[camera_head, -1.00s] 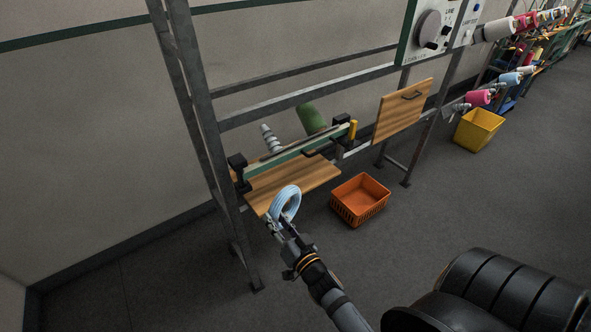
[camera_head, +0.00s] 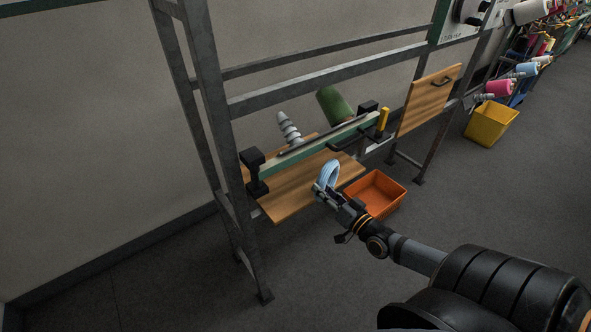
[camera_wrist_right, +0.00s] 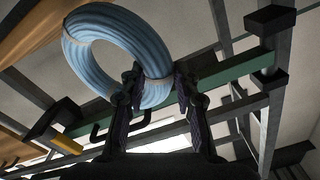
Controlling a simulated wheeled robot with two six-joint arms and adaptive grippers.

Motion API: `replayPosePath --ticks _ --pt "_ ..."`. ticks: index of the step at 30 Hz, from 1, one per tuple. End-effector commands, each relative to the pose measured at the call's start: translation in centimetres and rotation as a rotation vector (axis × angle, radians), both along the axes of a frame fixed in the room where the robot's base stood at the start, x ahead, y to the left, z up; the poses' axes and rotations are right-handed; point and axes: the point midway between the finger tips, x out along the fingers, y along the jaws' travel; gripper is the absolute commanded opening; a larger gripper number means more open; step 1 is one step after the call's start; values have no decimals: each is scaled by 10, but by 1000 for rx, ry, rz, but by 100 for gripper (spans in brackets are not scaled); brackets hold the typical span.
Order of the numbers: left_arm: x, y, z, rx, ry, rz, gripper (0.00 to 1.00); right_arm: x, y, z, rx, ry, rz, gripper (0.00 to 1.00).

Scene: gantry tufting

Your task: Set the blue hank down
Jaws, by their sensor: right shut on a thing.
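The blue hank (camera_head: 328,174) is a pale blue ring of yarn. My right gripper (camera_head: 322,192) is shut on its lower rim. The hank stands up from the fingers, in front of the wooden shelf (camera_head: 290,205) and near its right front edge. I cannot tell whether it touches the shelf. In the right wrist view the hank (camera_wrist_right: 105,50) fills the upper left, and its rim passes between the fingertips of the right gripper (camera_wrist_right: 160,88). My left gripper is not in view.
An orange crate (camera_head: 402,196) stands on the floor right of the shelf. A grey ribbed cone (camera_head: 288,128) and a green cone (camera_head: 335,105) stand behind. A metal upright (camera_head: 212,110) rises at left.

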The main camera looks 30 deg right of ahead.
Motion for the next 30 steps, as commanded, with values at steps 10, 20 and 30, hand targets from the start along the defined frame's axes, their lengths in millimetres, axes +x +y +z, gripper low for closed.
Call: replayPosePath --ticks 10,20,30 --pt "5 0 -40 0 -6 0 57 75 7 -5 1 -7 -2 0" --pt "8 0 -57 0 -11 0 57 111 11 -1 -1 0 0 0" --pt "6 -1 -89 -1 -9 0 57 150 15 -3 2 -4 0 0"
